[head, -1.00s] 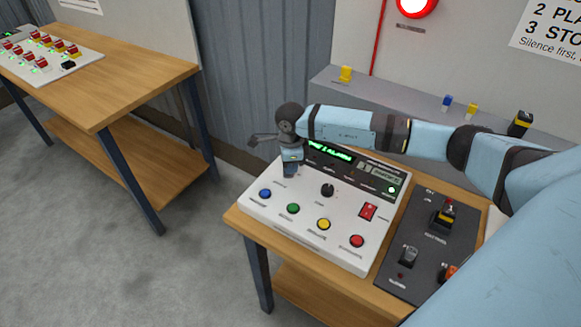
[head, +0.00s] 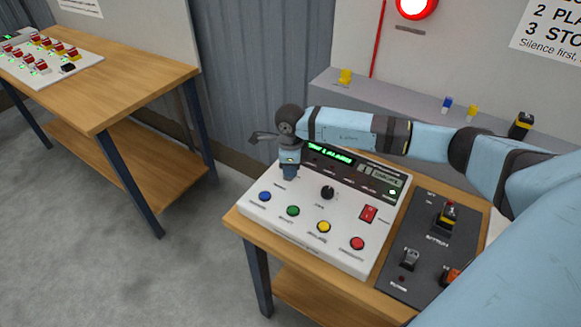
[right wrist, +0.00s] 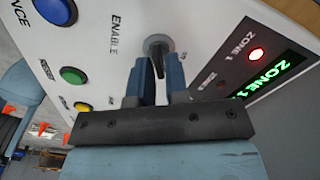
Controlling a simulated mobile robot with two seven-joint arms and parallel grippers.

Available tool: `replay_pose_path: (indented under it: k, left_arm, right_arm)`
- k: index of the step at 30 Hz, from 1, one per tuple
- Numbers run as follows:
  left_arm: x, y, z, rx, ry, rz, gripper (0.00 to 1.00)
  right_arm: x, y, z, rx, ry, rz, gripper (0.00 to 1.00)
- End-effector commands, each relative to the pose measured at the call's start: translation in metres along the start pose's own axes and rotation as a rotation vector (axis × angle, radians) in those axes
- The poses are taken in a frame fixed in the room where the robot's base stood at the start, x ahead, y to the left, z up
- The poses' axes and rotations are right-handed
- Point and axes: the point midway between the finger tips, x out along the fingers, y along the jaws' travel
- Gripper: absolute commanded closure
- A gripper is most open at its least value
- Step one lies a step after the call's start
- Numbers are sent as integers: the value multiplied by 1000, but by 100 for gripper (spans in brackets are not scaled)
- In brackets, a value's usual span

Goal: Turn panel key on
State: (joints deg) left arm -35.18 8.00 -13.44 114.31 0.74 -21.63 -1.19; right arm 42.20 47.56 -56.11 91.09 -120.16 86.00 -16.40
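The white control panel (head: 310,238) lies on a wooden table. In the right wrist view, its key switch (right wrist: 158,46), a round metal collar with a dark key in it, is beside the word ENABLE. My right gripper (right wrist: 158,72) points at the switch, with one blue finger on each side of the key. The fingers stand apart with a narrow gap around the key, and I see no clear grip on it. In the head view my right gripper (head: 290,174) is over the panel's upper left part and hides the key. My left gripper is not in view.
The panel has blue, green, yellow and red buttons, a black knob (head: 327,193), a red rocker switch (head: 368,213) and a green lit display (head: 330,153). A dark switch box (head: 432,240) is to its right. Another table (head: 130,85) stands at left.

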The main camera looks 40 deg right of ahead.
Motion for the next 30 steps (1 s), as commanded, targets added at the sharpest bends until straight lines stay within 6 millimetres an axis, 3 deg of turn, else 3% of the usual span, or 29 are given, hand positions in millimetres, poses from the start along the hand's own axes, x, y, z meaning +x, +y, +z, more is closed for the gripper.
replay_pose_path:
  k: [2,14,30]
  left_arm:
    - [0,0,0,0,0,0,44]
    - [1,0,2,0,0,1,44]
    - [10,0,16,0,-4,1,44]
  right_arm:
    - [0,0,0,0,0,0,68]
    - [-10,-1,0,-1,-1,-1,68]
    - [-118,0,0,-1,-1,-2,68]
